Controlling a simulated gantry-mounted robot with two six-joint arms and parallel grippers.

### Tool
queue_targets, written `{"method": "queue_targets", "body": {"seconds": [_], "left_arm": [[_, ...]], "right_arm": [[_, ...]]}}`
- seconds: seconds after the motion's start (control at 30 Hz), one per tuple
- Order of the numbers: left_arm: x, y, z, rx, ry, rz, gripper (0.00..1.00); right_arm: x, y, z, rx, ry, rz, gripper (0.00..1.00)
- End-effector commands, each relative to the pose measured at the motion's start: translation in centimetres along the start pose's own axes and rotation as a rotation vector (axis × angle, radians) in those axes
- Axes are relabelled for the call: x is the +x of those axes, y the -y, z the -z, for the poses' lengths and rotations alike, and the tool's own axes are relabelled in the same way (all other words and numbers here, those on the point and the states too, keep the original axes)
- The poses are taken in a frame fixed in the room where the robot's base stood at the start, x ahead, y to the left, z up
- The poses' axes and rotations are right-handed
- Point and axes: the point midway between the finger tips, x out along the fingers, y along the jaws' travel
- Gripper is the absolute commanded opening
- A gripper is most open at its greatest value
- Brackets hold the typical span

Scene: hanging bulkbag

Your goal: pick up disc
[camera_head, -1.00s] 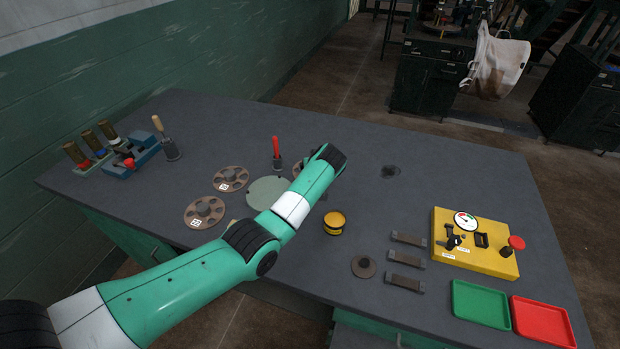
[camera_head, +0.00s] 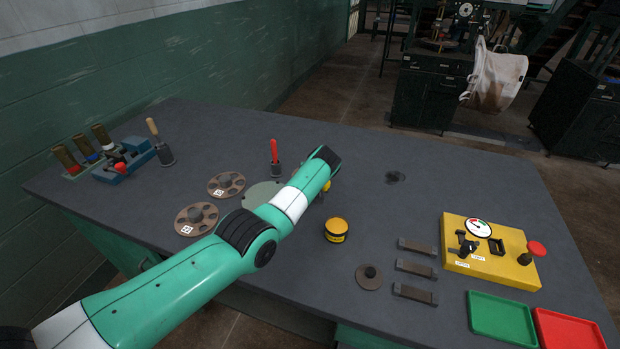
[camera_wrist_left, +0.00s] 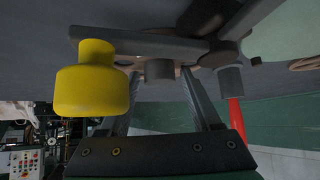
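Two brown discs with holes and central knobs lie on the grey table in the head view, one at the back (camera_head: 226,184) and one nearer (camera_head: 196,218). A smaller brown disc (camera_head: 369,276) with a knob lies right of the yellow-and-black puck (camera_head: 336,230). My left arm reaches over the table; its gripper is hidden behind the wrist in the head view. In the left wrist view my left gripper's fingers (camera_wrist_left: 160,103) are apart, with a grey knob (camera_wrist_left: 159,71) between or beyond them. Contact cannot be told. My right gripper is not in view.
A pale green round plate (camera_head: 262,194) is partly behind my left arm. A red-handled tool (camera_head: 274,155) stands upright near the gripper. A yellow control box (camera_head: 490,250) and green tray (camera_head: 502,318) are at right. The table's back right is mostly clear.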

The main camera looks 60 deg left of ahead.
Motion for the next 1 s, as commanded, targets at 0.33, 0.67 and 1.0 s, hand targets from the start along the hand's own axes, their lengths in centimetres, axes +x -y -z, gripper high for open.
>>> {"method": "queue_targets", "body": {"seconds": [0.33, 0.67, 1.0], "left_arm": [[0.0, 0.0, 0.0, 0.000, 0.000, 0.000, 0.00], [-0.1, 0.0, 0.1, -0.001, -0.003, -0.001, 0.00], [-1.0, 0.0, 1.0, -0.001, -0.003, -0.001, 0.00]], "right_arm": [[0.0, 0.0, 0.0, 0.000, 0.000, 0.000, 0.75], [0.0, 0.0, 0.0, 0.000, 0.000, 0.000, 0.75], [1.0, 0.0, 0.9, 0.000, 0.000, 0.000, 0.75]]}}
